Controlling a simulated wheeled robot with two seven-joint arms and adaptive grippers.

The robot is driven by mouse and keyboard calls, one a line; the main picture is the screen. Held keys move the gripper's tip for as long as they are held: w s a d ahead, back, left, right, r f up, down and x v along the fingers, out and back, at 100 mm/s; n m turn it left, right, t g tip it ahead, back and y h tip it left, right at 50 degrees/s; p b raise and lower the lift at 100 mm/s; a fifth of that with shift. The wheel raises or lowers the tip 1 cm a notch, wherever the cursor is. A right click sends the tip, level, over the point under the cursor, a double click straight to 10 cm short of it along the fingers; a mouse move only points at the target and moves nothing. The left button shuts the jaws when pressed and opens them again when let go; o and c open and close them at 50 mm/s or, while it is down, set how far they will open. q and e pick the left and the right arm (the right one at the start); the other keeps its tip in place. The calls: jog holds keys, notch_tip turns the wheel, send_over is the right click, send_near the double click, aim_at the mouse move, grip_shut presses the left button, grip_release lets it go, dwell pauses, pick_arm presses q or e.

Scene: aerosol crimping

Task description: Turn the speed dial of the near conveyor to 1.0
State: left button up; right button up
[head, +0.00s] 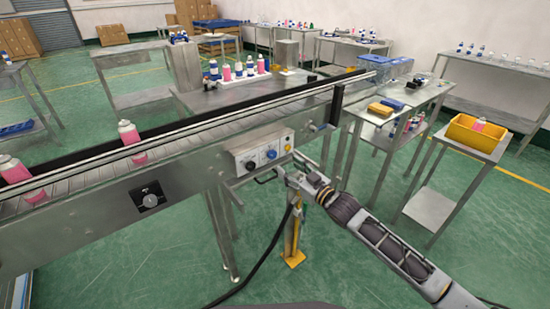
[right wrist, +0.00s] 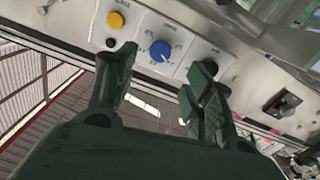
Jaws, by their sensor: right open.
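The near conveyor (head: 95,180) carries a grey control box (head: 240,158) on its side. A blue dial (head: 271,154) sits in the middle of the box, and also shows in the right wrist view (right wrist: 160,50) with scale marks around it; its numbers are too small to read. A second dial plate (right wrist: 205,53) beside it is partly hidden by a finger. My right gripper (head: 290,168) is just in front of the box. In the right wrist view its fingers (right wrist: 164,64) are open and empty, apart on either side of the blue dial. My left gripper is not in view.
A yellow button (right wrist: 115,20) and a dark knob (right wrist: 110,43) are close to the blue dial. Another knob on a black plate (head: 150,197) is farther left on the conveyor. A yellow-footed post (head: 292,255) stands below the box. Pink bottles (head: 131,140) stand on the belt.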

aim_at(273, 156)
jog(key=shift+b+x, duration=0.3)
jog(key=shift+x, duration=3.35)
jog(key=shift+b+x, duration=0.3)
jog(key=shift+x, duration=0.5)
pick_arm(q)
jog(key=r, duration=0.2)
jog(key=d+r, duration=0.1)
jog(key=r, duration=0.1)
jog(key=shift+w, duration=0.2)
pick_arm(e)
jog(key=shift+w+a, duration=0.1)
jog(key=shift+w, duration=0.05)
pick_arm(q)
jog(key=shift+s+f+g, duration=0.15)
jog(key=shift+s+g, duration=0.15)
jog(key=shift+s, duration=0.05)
